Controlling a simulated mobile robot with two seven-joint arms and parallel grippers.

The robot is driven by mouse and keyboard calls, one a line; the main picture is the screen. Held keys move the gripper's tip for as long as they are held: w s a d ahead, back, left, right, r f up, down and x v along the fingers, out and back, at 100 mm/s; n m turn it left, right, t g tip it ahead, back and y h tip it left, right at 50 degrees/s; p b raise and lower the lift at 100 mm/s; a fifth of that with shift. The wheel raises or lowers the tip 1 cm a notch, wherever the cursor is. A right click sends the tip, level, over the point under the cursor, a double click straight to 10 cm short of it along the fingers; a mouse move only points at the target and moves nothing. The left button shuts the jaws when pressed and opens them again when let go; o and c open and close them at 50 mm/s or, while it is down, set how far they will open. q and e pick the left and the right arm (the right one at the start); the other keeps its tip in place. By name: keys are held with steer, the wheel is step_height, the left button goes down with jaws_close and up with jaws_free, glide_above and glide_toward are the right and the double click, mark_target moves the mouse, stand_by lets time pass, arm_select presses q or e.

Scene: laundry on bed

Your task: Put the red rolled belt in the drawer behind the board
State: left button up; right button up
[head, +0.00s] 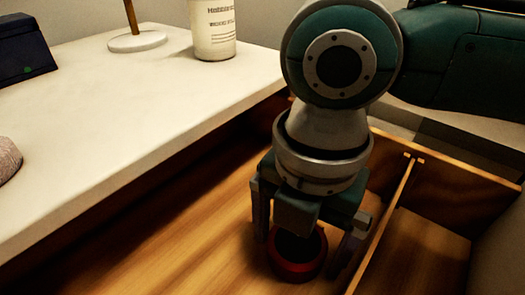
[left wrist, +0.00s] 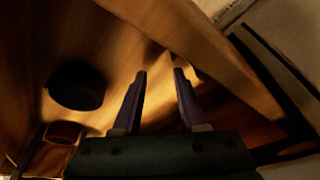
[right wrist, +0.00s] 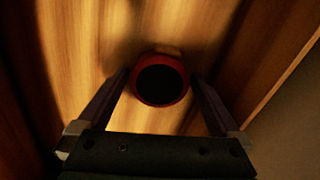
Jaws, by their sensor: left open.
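The red rolled belt (head: 297,272) is in the wide compartment of the wooden drawer (head: 180,245), left of the thin board (head: 385,220) in the head view. My right gripper (head: 306,250) is above it, with its fingers spread on either side. In the right wrist view the belt (right wrist: 160,102) shows as a red ring with a dark centre between the fingertips (right wrist: 159,75); contact is unclear. My left gripper (left wrist: 160,75) is open and empty in the left wrist view. A reddish round thing (left wrist: 63,132), probably the belt, shows at the lower left there.
A pale tabletop (head: 130,110) overhangs the drawer at left, with a white bottle (head: 212,28), a round stand base (head: 137,42) and a dark box (head: 22,50). The narrower compartment (head: 425,255) right of the board looks empty. A dark round thing (left wrist: 77,85) is unclear.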

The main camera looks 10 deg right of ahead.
mark_target(300, 242)
arm_select(q)
step_height(300, 242, up, 4)
steer(key=p, duration=0.4)
steer(key=shift+r, duration=0.2)
arm_select(e)
step_height(300, 242, up, 12)
steer(key=shift+r, duration=0.2)
